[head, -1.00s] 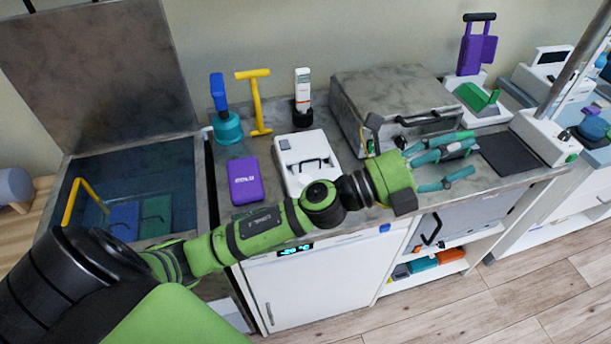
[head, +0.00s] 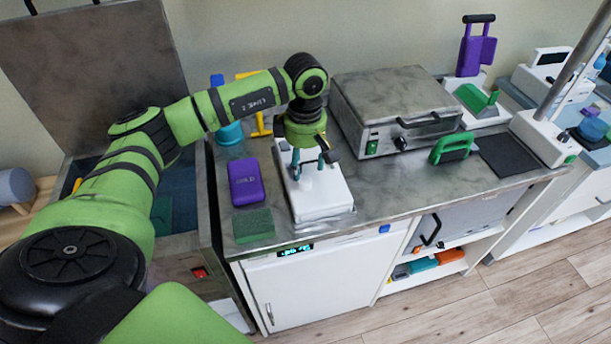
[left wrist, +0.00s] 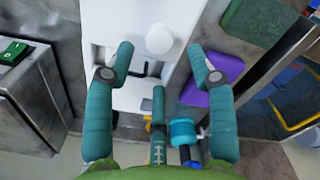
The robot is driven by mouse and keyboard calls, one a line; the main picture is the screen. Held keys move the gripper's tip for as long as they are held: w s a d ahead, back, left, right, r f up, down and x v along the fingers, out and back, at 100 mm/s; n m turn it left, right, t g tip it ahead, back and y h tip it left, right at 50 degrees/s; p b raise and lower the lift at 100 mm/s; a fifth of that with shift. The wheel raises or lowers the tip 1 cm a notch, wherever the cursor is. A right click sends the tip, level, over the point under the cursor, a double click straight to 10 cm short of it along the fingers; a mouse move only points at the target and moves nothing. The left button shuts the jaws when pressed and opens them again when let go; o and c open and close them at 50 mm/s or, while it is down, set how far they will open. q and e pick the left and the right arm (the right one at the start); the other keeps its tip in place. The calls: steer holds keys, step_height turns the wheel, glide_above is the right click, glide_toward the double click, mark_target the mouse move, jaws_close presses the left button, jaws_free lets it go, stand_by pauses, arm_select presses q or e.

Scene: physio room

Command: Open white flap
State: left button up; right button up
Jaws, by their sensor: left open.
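The white flap looks like the top of a low white box (head: 325,200) on the grey counter. In the left wrist view the white top (left wrist: 120,25) has a round white knob and a black bar handle (left wrist: 138,70). My left gripper (head: 311,166) is above the box, pointing down, and it is open. In the left wrist view the fingers of my left gripper (left wrist: 160,58) are apart, with the handle and knob between them in the picture. Contact with the handle cannot be made out. The flap looks closed. My right gripper is not in view.
A purple case (head: 245,181) and a green pad (head: 253,226) lie left of the box. A grey metal unit (head: 395,105) stands right, with a green handled piece (head: 452,148) before it. Behind are a blue-teal item and a yellow T-handle (head: 262,124).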

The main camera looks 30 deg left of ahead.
mark_target(305, 180)
arm_select(q)
step_height(305, 180, down, 5)
steer(key=shift+r+p, duration=0.1)
steer(key=shift+p, duration=0.75)
steer(key=shift+d+f, duration=0.1)
steer(key=shift+f, duration=0.3)
jaws_close()
